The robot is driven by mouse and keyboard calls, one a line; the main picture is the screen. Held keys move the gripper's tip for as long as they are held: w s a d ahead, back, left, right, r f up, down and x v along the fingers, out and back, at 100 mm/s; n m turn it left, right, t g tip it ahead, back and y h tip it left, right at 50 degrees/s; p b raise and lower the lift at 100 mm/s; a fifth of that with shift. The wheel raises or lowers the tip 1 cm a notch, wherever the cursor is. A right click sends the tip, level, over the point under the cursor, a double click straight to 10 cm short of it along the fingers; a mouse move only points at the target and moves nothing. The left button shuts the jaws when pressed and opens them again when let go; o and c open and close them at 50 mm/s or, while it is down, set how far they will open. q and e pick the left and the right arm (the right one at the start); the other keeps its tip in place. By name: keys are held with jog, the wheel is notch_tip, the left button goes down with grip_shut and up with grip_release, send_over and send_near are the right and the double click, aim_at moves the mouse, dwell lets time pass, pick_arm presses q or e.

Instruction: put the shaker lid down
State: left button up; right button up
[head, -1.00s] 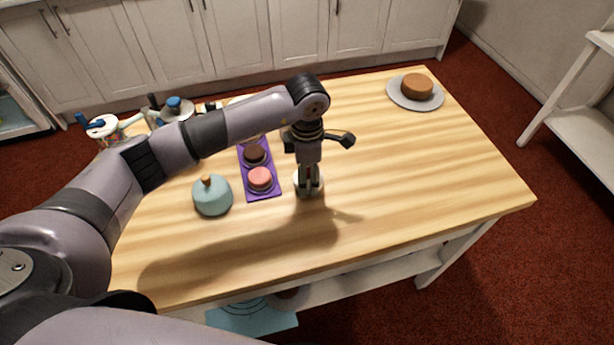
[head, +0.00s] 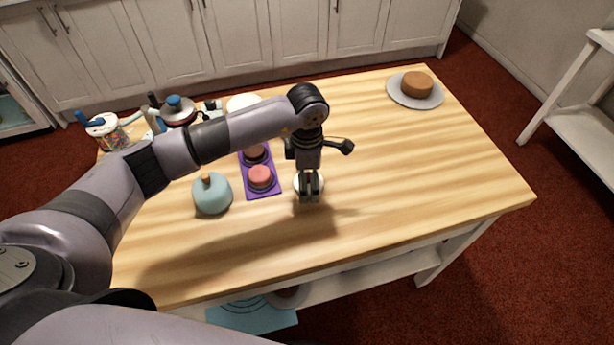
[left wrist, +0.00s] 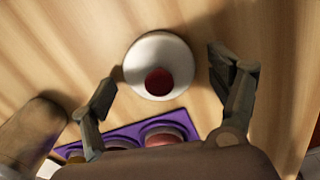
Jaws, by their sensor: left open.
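The shaker lid (left wrist: 143,52) is a round white piece with a dark red knob (left wrist: 159,82) at its middle. It sits on the wooden table. In the head view the lid (head: 320,182) is partly hidden by my left gripper (head: 309,197). In the left wrist view my left gripper (left wrist: 163,75) is open, with one finger on each side of the lid and visible gaps to both. Nothing is held between the fingers. My right gripper is not in view.
A purple tray (head: 262,195) with small cakes lies left of the lid. A blue domed item with a wooden knob (head: 212,195) stands further left. Decorating items, including a sprinkle jar (head: 110,133), crowd the back left. A plated cake (head: 417,84) sits back right. The table's right side is clear.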

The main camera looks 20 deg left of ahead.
pick_arm(q)
jog(key=shift+r, duration=0.1)
jog(key=shift+r, duration=0.25)
notch_tip(320, 180, up, 12)
jog(key=b, duration=0.2)
jog(key=shift+f, duration=0.2)
